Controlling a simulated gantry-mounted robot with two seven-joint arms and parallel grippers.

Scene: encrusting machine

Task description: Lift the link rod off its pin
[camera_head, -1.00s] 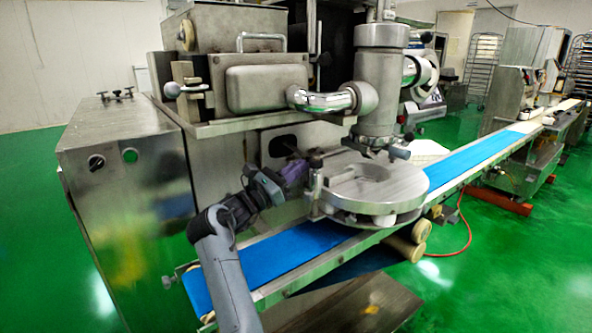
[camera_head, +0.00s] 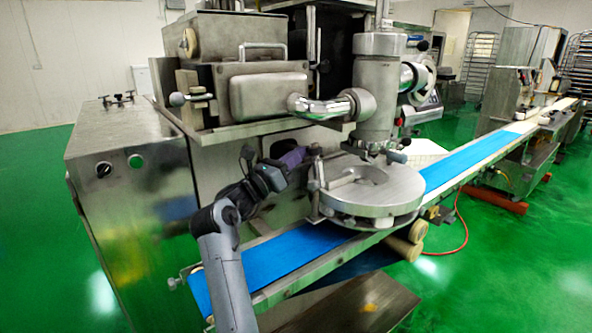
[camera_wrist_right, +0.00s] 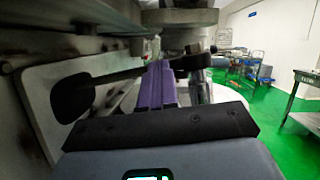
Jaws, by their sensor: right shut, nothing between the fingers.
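The link rod (camera_wrist_right: 112,76) is a dark bar with a wide flat end at the left and a dark rounded end at the right, in the right wrist view. My right gripper (camera_wrist_right: 158,66) has purple fingers, shut and empty. In that view they cross in front of the rod's middle; I cannot tell whether they touch it. In the head view my right gripper (camera_head: 297,156) is beside the round metal housing (camera_head: 391,188), near its left edge. The rod is hard to make out there, and its pin cannot be made out. My left gripper is out of view.
The boxy steel machine body (camera_head: 135,200) stands at the left. A vertical metal column (camera_head: 376,90) rises above the housing. The blue conveyor belt (camera_head: 285,258) runs beneath it toward the back right. Green floor is open at the front right.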

